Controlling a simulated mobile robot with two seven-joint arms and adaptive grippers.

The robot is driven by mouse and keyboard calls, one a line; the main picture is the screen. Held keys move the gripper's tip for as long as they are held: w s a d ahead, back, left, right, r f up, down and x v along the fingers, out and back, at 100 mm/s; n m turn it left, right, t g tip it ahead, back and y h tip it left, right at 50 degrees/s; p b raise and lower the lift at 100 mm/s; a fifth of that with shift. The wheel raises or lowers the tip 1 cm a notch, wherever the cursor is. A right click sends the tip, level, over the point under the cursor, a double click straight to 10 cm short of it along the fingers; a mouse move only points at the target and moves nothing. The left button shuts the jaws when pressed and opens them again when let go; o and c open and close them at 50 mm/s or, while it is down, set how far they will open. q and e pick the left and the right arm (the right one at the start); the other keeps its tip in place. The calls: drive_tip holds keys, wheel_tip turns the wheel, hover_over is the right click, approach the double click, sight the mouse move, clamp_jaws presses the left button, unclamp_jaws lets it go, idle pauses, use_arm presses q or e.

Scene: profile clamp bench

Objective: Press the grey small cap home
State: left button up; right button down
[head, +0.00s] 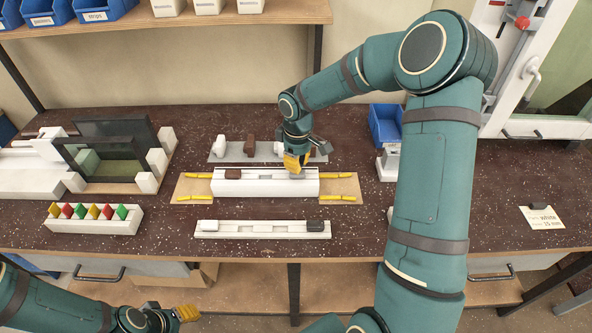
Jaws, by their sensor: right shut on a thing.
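A white profile (265,188) lies in the middle of the bench between yellow clamps (337,199). A brown cap (233,173) sits on its top, left of centre. My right gripper (295,165) is over the right part of the profile, fingers pointing down. It is shut on a small piece, apparently the grey small cap, mostly hidden by the yellow fingertips and low at the profile's top. I cannot tell whether it is seated. My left gripper (188,313) is at the bottom left, away from the profile; its opening cannot be made out.
A front white strip (262,233) holds a white piece (208,224) and a dark grey piece (314,225). A grey rack (233,156) with white and brown pieces stands behind the profile. A block of coloured tabs (92,222) is at left, a blue bin (385,124) at right.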

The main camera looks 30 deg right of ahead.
drive_tip(key=shift+r+p, duration=1.65)
drive_tip(key=shift+r, duration=0.8)
